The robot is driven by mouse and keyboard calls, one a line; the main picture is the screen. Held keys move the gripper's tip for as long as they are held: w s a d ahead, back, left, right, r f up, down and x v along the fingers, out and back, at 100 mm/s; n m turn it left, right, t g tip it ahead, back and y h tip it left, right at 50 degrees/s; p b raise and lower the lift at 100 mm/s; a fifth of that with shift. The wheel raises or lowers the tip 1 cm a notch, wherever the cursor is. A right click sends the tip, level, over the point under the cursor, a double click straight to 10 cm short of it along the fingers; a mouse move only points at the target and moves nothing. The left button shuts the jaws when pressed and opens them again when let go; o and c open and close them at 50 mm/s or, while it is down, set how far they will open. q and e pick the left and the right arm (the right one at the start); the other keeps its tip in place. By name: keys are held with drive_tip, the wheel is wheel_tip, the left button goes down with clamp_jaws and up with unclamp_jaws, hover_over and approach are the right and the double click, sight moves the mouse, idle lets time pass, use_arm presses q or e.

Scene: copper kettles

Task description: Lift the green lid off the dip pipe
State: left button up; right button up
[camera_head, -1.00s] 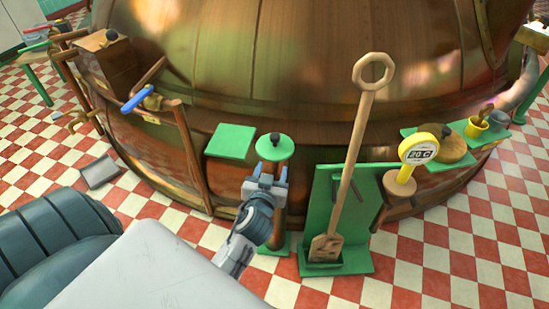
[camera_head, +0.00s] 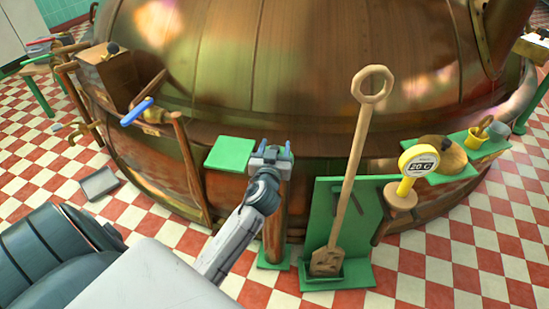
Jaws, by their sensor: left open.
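My left gripper (camera_head: 272,149) is open. It is at the top of the dip pipe (camera_head: 274,228), the upright copper-brown pipe in front of the big kettle. The green lid with its dark knob is hidden behind the gripper. I cannot tell whether the fingers are around the knob or touching it. The pipe stands on a small green foot plate (camera_head: 273,262). My right gripper is not in view.
A flat green plate (camera_head: 230,154) is just left of the gripper. A long wooden paddle (camera_head: 349,180) leans in a green stand (camera_head: 324,205) to the right. A yellow-rimmed gauge (camera_head: 418,164) is farther right. The copper kettle (camera_head: 300,60) fills the back.

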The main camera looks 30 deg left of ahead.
use_arm(q)
drive_tip(key=shift+w+a, duration=0.2)
drive_tip(key=shift+w, duration=0.2)
drive_tip(key=shift+c, duration=0.2)
drive_tip(key=c, duration=1.1)
clamp_jaws()
